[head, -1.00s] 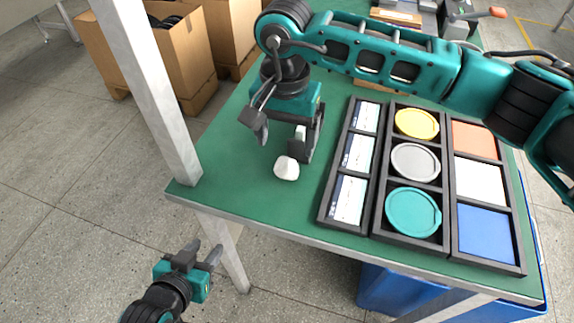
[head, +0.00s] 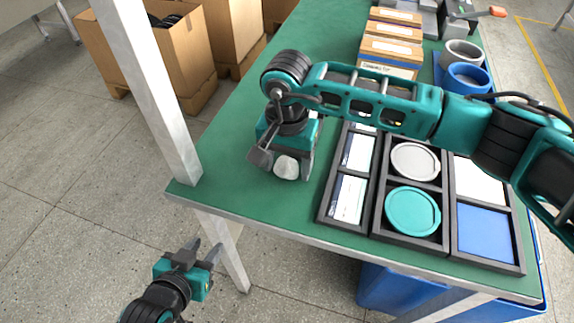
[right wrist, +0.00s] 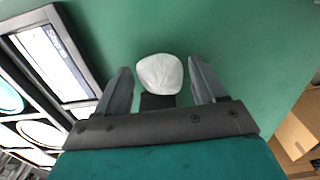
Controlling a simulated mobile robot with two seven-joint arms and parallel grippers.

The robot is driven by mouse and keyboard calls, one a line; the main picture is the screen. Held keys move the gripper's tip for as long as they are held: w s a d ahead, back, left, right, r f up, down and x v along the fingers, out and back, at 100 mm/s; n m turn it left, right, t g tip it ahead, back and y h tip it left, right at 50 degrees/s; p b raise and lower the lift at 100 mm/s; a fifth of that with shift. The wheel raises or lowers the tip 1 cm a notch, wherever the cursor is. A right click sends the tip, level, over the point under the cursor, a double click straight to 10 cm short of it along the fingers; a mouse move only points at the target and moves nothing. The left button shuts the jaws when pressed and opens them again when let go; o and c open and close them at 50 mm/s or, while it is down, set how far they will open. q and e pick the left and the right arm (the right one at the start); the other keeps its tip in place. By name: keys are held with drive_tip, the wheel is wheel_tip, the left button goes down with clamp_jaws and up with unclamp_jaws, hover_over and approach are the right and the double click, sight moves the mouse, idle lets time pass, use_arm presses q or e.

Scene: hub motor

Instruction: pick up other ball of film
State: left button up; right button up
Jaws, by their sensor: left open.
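A crumpled white ball of film (head: 286,167) lies on the green table top, near its front left corner. In the right wrist view the ball (right wrist: 160,74) sits between the two fingertips, with a gap to each. My right gripper (head: 284,166) points down with its fingers spread on either side of the ball; it also shows in the right wrist view (right wrist: 161,78). It is open and not gripping. My left gripper (head: 208,250) is open and empty, low over the floor in front of the table.
A dark divided tray (head: 378,196) with cards, lids and coloured squares stands to the right of the ball. Cardboard boxes (head: 392,48) and blue and grey rings (head: 468,78) are farther back. A white table post (head: 150,95) rises at left.

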drive_tip(key=c, duration=0.9)
drive_tip(key=shift+o, duration=0.2)
drive_tip(key=shift+r, duration=0.1)
